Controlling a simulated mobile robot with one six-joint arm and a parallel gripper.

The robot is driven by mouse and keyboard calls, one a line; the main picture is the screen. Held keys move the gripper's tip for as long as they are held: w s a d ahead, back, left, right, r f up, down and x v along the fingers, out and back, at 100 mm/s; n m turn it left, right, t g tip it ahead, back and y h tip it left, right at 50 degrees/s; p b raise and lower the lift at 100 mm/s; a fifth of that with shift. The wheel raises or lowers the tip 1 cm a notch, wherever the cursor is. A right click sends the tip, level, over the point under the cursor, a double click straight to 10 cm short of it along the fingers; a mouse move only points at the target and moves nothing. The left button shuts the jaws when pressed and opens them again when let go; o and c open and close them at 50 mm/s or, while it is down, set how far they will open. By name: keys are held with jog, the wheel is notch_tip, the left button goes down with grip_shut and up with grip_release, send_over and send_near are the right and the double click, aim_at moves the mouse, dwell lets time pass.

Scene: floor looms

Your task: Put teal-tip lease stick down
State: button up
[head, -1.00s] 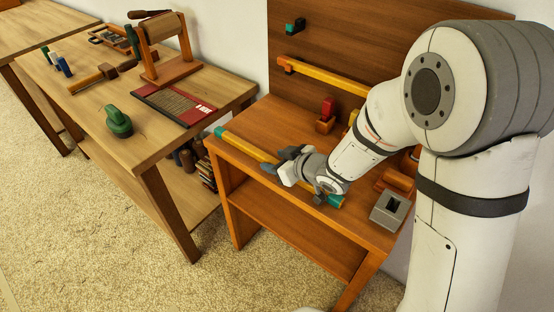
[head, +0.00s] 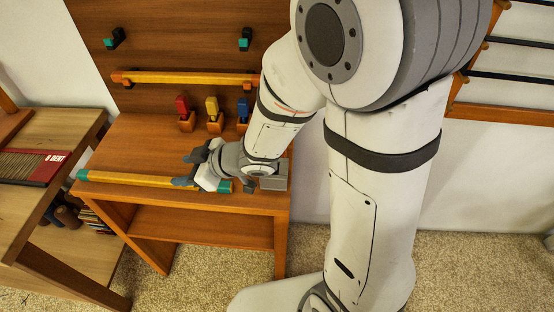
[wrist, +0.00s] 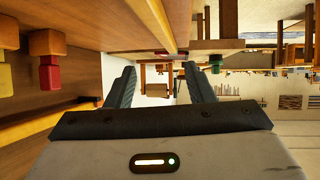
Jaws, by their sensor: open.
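The teal-tip lease stick (head: 130,178), a long yellow bar with teal ends, lies along the front of the small wooden table (head: 200,204) in the head view. Part of it near its right end is hidden by my gripper. My gripper (head: 188,168) is open over the right half of the stick, with its lower finger overlapping the bar in the picture. I cannot tell whether it touches. In the wrist view my two fingers (wrist: 160,86) are spread apart with nothing clearly held between them.
A second yellow stick with orange ends (head: 185,78) rests on the back board. Above it are two teal-marked pegs (head: 114,40). Red, yellow and blue pieces (head: 212,108) stand in wooden holders at the table's back. A grey block (head: 275,177) sits right of my gripper.

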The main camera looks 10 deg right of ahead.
jog(key=w+d+r+m+t+h, duration=0.2)
jog(key=d+m+h, duration=0.25)
jog(key=d, duration=0.45)
jog(key=w+d+r+m+t+h, duration=0.1)
jog(key=w+d+r+m+h, duration=0.3)
jog(key=d, duration=0.6)
jog(key=s+d+m+g+h, duration=0.1)
jog(key=s+d+m+g, duration=0.1)
jog(key=s, duration=0.6)
jog(key=s+d+m+g+h, duration=0.1)
jog(key=s+d+m+g, duration=0.2)
jog(key=s, duration=0.5)
jog(key=shift+s+d+r+g, duration=0.2)
jog(key=shift+d+r+g, duration=0.35)
jog(key=shift+d, duration=0.65)
